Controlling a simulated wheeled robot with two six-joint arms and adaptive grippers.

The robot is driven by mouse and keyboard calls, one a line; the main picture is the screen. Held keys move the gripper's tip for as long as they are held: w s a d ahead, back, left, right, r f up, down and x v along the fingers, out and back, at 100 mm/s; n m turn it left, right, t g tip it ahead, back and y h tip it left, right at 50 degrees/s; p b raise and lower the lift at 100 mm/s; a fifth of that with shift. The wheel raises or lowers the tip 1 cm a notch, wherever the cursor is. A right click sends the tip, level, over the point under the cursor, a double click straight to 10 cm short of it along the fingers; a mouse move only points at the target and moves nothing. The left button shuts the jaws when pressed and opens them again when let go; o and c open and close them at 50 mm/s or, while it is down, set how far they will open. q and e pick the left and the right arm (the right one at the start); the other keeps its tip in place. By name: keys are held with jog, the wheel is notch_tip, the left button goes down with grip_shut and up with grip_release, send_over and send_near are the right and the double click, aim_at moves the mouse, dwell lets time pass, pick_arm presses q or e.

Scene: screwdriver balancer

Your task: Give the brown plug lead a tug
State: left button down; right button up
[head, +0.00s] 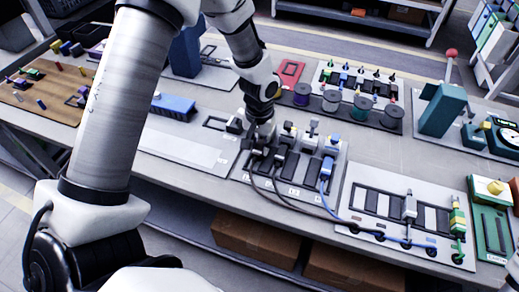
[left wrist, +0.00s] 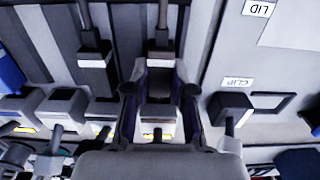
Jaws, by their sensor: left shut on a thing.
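The panel (head: 236,174) with several plugs and leads lies on the bench in the middle of the head view. My left gripper (head: 259,141) reaches down to its left end. In the left wrist view my left gripper (left wrist: 160,78) has its two dark fingers on either side of the brown plug (left wrist: 160,60) and is shut on it. The brown lead (left wrist: 163,14) runs straight up from this plug. In the head view the gripper hides most of the brown plug. My right gripper is out of view.
A blue lead (head: 325,190) and dark leads run right toward a second panel (head: 350,228). Spools (head: 331,101) and a blue brush (head: 173,106) are behind. The pale plate (head: 185,148) at left is clear.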

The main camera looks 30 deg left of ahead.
aim_at(260, 146)
pick_arm(q)
jog(key=shift+p, duration=0.35)
dwell(0.3)
dwell(0.4)
jog(key=c, duration=1)
grip_release()
jog(key=shift+o, duration=0.2)
jog(key=shift+w, duration=0.1)
notch_tip(260, 146, up, 7)
jog(key=p, duration=0.6)
jog(key=shift+r+p, duration=0.1)
jog(key=shift+p, duration=0.25)
